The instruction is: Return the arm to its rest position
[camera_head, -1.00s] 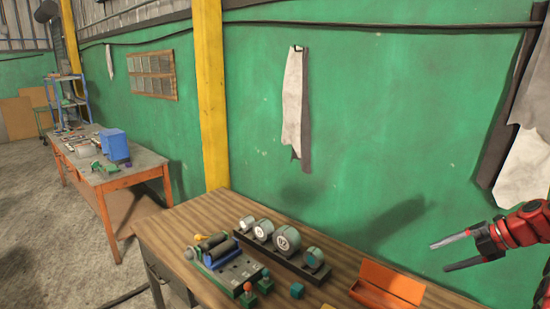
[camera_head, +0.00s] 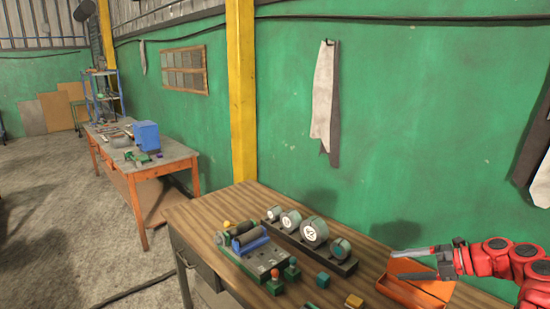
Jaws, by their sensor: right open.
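My right gripper (camera_head: 418,264) is at the right of the head view, on the red right arm (camera_head: 505,262). Its two grey fingers are apart and point left, with nothing between them. It shows in front of and over the orange open box (camera_head: 412,292) on the wooden table (camera_head: 190,214) and hides part of it. Whether it touches the box I cannot tell. My left gripper is not in view.
A second table (camera_head: 170,155) with a blue box (camera_head: 147,135) stands behind left. A yellow column (camera_head: 241,90) and green wall are behind.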

